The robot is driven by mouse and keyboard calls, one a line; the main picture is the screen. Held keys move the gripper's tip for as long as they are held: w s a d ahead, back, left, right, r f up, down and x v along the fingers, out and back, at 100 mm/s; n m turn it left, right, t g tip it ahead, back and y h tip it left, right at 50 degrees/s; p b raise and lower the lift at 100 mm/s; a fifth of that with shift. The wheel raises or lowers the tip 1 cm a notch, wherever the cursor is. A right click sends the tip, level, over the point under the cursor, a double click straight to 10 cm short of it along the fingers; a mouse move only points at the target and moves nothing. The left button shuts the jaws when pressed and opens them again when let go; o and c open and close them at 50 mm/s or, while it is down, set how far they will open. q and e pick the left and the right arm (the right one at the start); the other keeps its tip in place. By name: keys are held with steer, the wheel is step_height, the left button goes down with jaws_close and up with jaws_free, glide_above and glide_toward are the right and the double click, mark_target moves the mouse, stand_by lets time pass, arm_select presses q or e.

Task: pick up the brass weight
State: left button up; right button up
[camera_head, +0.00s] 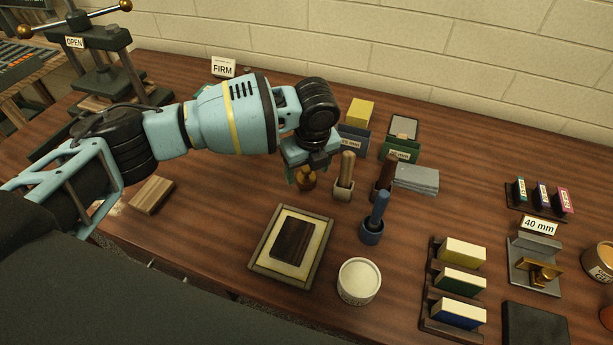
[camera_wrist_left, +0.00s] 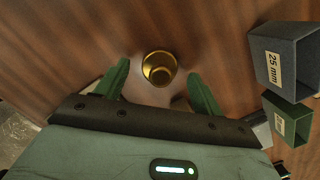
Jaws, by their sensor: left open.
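The brass weight (camera_head: 306,179) stands on the wooden table, partly hidden under my left gripper (camera_head: 301,171). In the left wrist view the brass weight (camera_wrist_left: 158,68) shows from above as a round gold shape with a rim. My left gripper's green fingers (camera_wrist_left: 158,75) are open, with one on each side of the weight near their tips. I cannot tell whether either finger touches it. My right gripper is not in view.
A wooden-handled tool in a pale holder (camera_head: 343,188) stands close right of the weight, with a blue one (camera_head: 375,220) farther on. A framed tray (camera_head: 262,262) holding a dark block lies in front. A box marked 25 mm (camera_wrist_left: 285,58) is nearby.

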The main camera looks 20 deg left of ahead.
arm_select(q)
steer(key=shift+w+a+f, duration=0.1)
steer(key=shift+f, duration=0.8)
steer(key=shift+r, duration=0.1)
steer(key=c, duration=1.4)
